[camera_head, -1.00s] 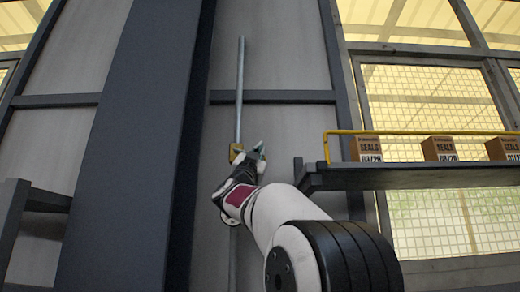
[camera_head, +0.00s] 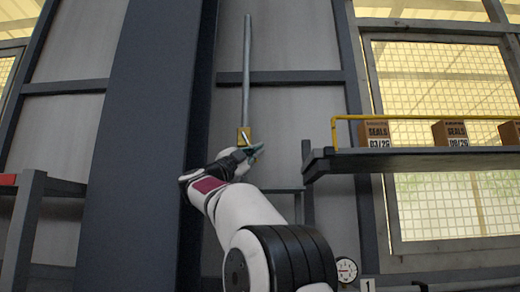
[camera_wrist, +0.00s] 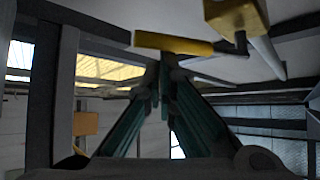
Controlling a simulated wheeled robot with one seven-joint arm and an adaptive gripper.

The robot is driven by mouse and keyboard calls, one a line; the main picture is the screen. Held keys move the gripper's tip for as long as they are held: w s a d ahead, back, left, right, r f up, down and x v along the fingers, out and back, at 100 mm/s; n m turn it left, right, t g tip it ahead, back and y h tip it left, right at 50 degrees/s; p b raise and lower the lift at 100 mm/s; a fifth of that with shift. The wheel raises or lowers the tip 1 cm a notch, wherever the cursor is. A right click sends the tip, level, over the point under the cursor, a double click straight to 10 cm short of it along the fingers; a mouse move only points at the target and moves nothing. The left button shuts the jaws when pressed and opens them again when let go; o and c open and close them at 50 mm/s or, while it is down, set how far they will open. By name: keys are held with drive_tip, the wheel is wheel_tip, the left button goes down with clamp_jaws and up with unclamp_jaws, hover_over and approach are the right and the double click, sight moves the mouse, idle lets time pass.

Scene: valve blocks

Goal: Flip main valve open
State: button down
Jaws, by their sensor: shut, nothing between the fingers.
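The main valve has a brass-yellow body (camera_head: 243,136) on a vertical grey pipe (camera_head: 246,65) against the wall panel. In the wrist view the valve body (camera_wrist: 232,14) is at the top right, with a flat yellow lever (camera_wrist: 172,43) extending left from it. My gripper (camera_head: 257,151) is just below and right of the valve body in the head view. In the wrist view its teal fingers (camera_wrist: 166,75) come together just under the lever, shut and empty. I cannot tell whether the fingertips touch the lever.
A dark shelf (camera_head: 420,160) with a yellow rail (camera_head: 334,131) and cardboard boxes (camera_head: 376,134) juts out at right. A wide dark column (camera_head: 140,150) stands left of the pipe. A gauge (camera_head: 346,270) is at the lower right. A dark stand (camera_head: 28,220) is at far left.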

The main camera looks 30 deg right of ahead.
drive_tip(key=shift+w+a+f, duration=0.3)
drive_tip(key=shift+s+d, duration=0.1)
idle(0.5)
drive_tip(key=s+a+f+b, duration=0.1)
drive_tip(key=s+a, duration=0.3)
drive_tip(key=a, duration=0.3)
idle(0.4)
drive_tip(key=shift+a, duration=0.1)
idle(0.4)
